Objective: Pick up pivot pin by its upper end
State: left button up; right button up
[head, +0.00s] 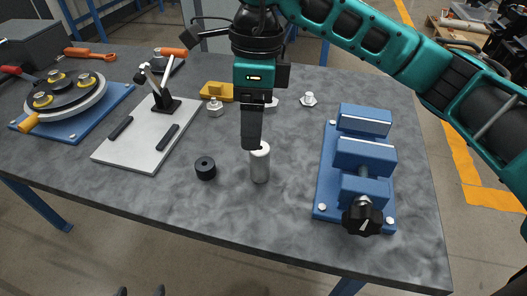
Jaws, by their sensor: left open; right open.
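The pivot pin, which I take to be the upright silver cylinder (260,168), stands on the grey table near its front edge. My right gripper (253,145) points down from above, with its fingertips at the pin's upper end. It is open. The near finger covers part of the view there, and I cannot tell whether the fingers touch the pin. My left gripper (141,291) shows only as two dark, spread fingertips at the bottom edge. It is open and empty, well away from the pin.
A black ring (205,168) sits just left of the pin. A blue vise (327,185) with a black knob stands to the right. A pale plate (112,152) with a toggle clamp and a blue-based round fixture (72,133) lie left. Small metal parts (309,99) stand behind.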

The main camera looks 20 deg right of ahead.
aim_at(259, 160)
jog(key=shift+w+d+r+t+h, duration=0.15)
jog(key=shift+w+d+h, duration=0.15)
jog(key=shift+d, duration=0.25)
jog(key=shift+w+d+r+t+h, duration=0.15)
jog(key=shift+w+d+h, duration=0.05)
jog(key=shift+w+d, duration=0.25)
notch_tip(259, 160, down, 7)
jog(key=shift+f, duration=0.1)
jog(key=shift+w+a+f, duration=0.1)
jog(key=shift+a+f, duration=0.05)
jog(key=shift+f, duration=1.2)
jog(key=shift+a+f, duration=0.1)
jog(key=shift+f, duration=1.25)
jog(key=shift+c, duration=0.2)
grip_shut()
jog(key=shift+r, duration=0.1)
